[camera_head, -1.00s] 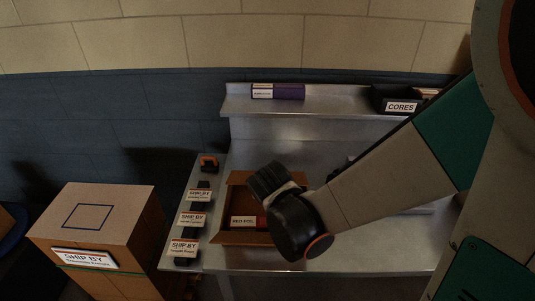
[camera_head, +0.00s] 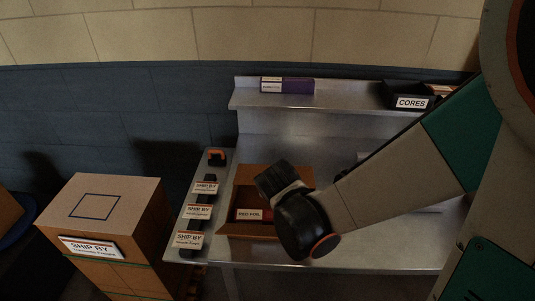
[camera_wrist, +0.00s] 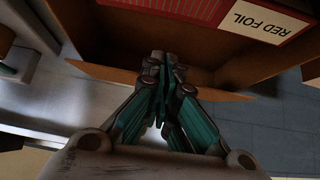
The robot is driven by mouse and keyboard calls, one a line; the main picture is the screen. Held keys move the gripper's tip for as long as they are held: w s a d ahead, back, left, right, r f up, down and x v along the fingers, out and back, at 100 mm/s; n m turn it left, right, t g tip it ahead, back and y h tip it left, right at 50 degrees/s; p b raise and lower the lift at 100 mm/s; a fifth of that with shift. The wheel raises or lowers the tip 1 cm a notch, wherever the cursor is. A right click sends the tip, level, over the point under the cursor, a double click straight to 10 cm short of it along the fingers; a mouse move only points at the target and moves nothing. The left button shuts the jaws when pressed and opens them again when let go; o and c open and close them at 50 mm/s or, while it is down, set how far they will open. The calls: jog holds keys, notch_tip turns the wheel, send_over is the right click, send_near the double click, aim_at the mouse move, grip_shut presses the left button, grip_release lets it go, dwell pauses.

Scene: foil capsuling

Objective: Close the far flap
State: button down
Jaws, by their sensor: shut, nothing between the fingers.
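An open brown carton (camera_head: 225,228) stands on the metal bench in the head view. A box labelled RED FOIL (camera_head: 249,214) lies inside it; its label also shows upside down in the wrist view (camera_wrist: 265,20). A brown flap stands up at the carton's far side (camera_head: 262,168), partly hidden by my gripper. In the wrist view a brown flap (camera_wrist: 100,73) crosses behind my fingers. My gripper (camera_head: 268,178) is over the carton, its fingers shut and empty. In the wrist view the fingertips (camera_wrist: 166,62) overlap the flap's edge; I cannot tell whether they touch it.
Several SHIP BY labels (camera_head: 198,211) lie on a side strip left of the carton. A closed carton (camera_head: 98,205) stands at the left. The back shelf holds a purple box (camera_head: 297,87) and a CORES bin (camera_head: 410,101). Bare bench lies in front, right of the carton.

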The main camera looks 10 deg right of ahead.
jog(key=shift+r, duration=0.1)
jog(key=shift+s+r+p, duration=0.1)
jog(key=shift+r+p, duration=0.55)
jog(key=shift+r, duration=0.1)
jog(key=shift+v, duration=5.85)
jog(key=w+d+r+g+y+p, duration=0.2)
jog(key=w+r+g+p, duration=0.3)
jog(key=w+p, duration=0.4)
jog(key=b+x, duration=0.2)
jog(key=x, duration=0.4)
jog(key=b+x, duration=0.3)
jog(key=x, duration=0.4)
jog(key=shift+s+d+b, duration=0.2)
jog(key=shift+b, duration=0.15)
jog(key=shift+s+f, duration=0.1)
jog(key=shift+f, duration=0.4)
